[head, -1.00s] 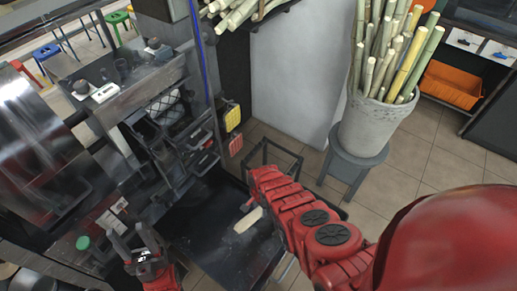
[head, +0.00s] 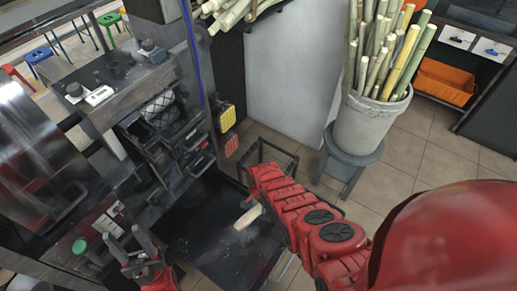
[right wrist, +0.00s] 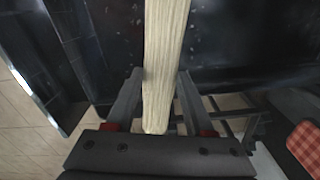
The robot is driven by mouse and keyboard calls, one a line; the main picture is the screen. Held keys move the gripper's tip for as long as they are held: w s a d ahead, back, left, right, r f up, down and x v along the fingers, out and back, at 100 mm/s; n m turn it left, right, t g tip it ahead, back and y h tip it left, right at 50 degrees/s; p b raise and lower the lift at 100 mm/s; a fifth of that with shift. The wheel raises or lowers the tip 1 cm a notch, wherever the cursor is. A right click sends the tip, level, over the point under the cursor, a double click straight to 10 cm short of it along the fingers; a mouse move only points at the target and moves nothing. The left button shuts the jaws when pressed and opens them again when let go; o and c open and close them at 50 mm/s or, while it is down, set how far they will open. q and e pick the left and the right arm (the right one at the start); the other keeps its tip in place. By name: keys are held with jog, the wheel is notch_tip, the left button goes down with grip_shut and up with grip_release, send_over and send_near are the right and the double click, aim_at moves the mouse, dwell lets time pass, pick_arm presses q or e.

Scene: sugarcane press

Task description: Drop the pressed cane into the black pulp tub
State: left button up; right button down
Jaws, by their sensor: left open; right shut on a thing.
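The pressed cane (head: 248,217) is a pale, flat strip. In the right wrist view the cane (right wrist: 165,50) runs lengthwise between the two fingers of my right gripper (right wrist: 158,75), which is shut on it. In the head view that gripper is mostly hidden behind my red right arm, and only a short end of cane shows. The cane is above a wide black surface with pale specks (head: 205,250), which looks like the black pulp tub; the height gap cannot be told. My left gripper (head: 125,238) is open and empty at the lower left, beside the press.
The dark metal press (head: 150,110) stands at the left. A black metal frame (head: 268,150) is behind the right forearm. A grey pot of fresh canes (head: 362,122) stands on a stool (head: 350,160) at the right. Tiled floor is clear between them.

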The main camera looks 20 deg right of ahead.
jog(key=shift+w+r, duration=0.1)
jog(key=shift+r, duration=0.05)
jog(key=shift+w+d+r, duration=0.2)
jog(key=shift+d, duration=0.2)
jog(key=shift+w+d+r, duration=0.15)
jog(key=shift+r, duration=0.05)
dwell(0.3)
jog(key=shift+w+d+r+n, duration=0.15)
jog(key=shift+r+n, duration=0.05)
jog(key=shift+n, duration=0.1)
jog(key=shift+w+d+r, duration=0.15)
jog(key=shift+d+r, duration=0.1)
